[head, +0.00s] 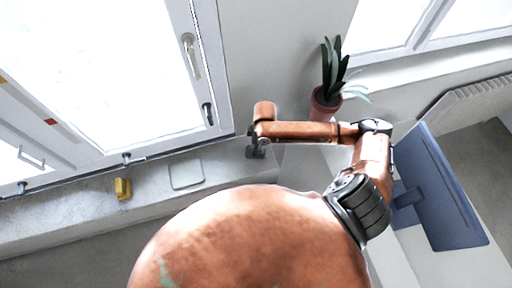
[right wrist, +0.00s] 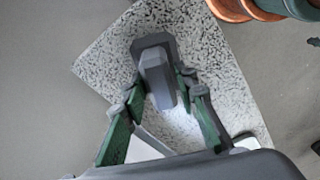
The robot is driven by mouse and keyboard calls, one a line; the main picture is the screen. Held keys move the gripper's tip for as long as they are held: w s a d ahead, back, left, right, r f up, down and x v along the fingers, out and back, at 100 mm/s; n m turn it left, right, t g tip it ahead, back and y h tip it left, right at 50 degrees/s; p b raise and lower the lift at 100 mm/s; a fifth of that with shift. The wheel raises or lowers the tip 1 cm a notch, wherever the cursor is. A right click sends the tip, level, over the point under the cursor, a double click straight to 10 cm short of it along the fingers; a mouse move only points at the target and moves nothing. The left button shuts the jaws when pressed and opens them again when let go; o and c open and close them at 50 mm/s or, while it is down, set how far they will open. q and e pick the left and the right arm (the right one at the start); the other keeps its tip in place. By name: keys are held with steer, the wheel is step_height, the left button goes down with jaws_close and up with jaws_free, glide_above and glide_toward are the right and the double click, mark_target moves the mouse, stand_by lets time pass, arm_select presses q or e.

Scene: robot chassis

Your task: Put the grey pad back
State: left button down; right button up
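The grey pad (right wrist: 151,49) is a dark block with a narrower raised part, seen in the right wrist view. My right gripper (right wrist: 160,88) has its green-sided fingers on either side of the pad and appears shut on it; the exact contact is partly hidden. In the head view the right gripper (head: 257,142) points down at the right end of the ledge, with the dark pad (head: 256,153) at its tips. A thin light grey square tray (head: 186,174) lies on the ledge to the left. My left gripper is not in view.
A yellow block (head: 122,188) stands on the speckled stone ledge (head: 70,205), left of the tray. A potted plant (head: 325,103) stands behind my right forearm. Windows line the back, and a blue monitor (head: 440,190) is at right. The ledge between gripper and tray is clear.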

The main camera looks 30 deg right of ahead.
steer(key=shift+o, duration=1.3)
steer(key=shift+r, duration=0.1)
steer(key=shift+r, duration=0.25)
step_height(320, 180, up, 11)
steer(key=d+b, duration=0.1)
steer(key=shift+s+r, duration=0.2)
steer(key=shift+s, duration=0.2)
steer(key=shift+d, duration=0.1)
